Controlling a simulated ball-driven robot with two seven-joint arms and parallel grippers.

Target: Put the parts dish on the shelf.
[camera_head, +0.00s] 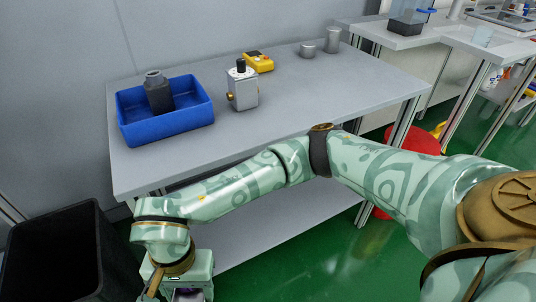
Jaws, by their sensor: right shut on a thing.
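My right arm reaches in from the right across the front of the table. My right gripper (180,291) is at the bottom edge, left of the middle, and points down. Its fingertips are cut off by the frame. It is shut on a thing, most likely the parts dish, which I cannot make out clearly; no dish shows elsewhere. The grey lower shelf (285,232) under the table is to the right of the gripper, partly hidden by my arm. My left gripper is out of view.
On the grey table (300,100) stand a blue bin (168,127) with a dark grey part, a metal device (243,90), a yellow box (259,62) and two grey cylinders. A black bin (65,255) stands at lower left. A red round object (412,141) is behind my arm.

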